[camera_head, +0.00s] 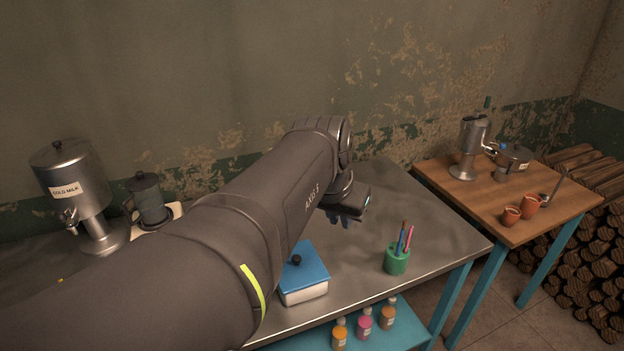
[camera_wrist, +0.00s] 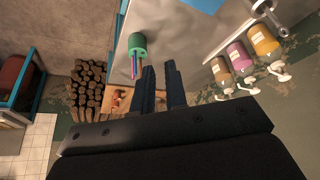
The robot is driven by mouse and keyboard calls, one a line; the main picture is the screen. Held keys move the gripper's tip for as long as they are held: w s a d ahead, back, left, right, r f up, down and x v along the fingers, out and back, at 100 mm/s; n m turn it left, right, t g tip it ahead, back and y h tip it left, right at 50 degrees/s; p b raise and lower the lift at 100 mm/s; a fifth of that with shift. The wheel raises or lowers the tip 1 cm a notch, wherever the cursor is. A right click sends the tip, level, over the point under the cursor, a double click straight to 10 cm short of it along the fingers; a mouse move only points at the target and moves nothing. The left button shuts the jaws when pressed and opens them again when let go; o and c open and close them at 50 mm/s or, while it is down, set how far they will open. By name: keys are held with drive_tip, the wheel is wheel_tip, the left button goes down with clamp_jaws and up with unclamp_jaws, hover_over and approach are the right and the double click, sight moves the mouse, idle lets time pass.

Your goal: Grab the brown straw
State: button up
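The brown straw (camera_head: 404,227) stands in a green cup (camera_head: 397,263) on the metal table, together with a blue straw (camera_head: 400,242) and a pink straw (camera_head: 409,238). In the wrist view the green cup (camera_wrist: 137,42) and its straws (camera_wrist: 134,66) lie to the left of my fingers; the brown one is hard to pick out there. My gripper (camera_head: 345,219) is above the table, to the left of the cup and apart from it. In the wrist view my gripper (camera_wrist: 162,82) has its two fingers spread with nothing between them.
A white box with a blue lid (camera_head: 303,277) sits left of the cup. Several bottles (camera_head: 365,324) stand on the lower blue shelf. A cold milk dispenser (camera_head: 72,190) is at the far left. A wooden table (camera_head: 470,187) with cups and a dispenser stands right. The metal table behind the cup is clear.

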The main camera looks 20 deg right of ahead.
drive_tip(key=w+d+r+m+g, duration=0.1)
drive_tip(key=w+d+m, duration=0.1)
drive_tip(key=d, duration=0.6)
drive_tip(key=w+d+r+m, duration=0.1)
drive_tip(key=w+d, duration=0.1)
drive_tip(key=d, duration=0.5)
hover_over(405, 221)
drive_tip(key=a, duration=0.3)
wheel_tip(405, 221, down, 11)
drive_tip(key=shift+h, duration=0.3)
drive_tip(key=shift+s+d+x, duration=0.15)
drive_tip(key=shift+x, duration=0.75)
drive_tip(key=shift+s+d+x, duration=0.1)
drive_tip(key=shift+s+x, duration=0.1)
drive_tip(key=shift+x, duration=0.65)
drive_tip(key=shift+s+d+x, duration=0.15)
drive_tip(key=shift+x, duration=0.75)
drive_tip(key=shift+r, duration=0.1)
clamp_jaws()
drive_tip(key=shift+r, duration=0.15)
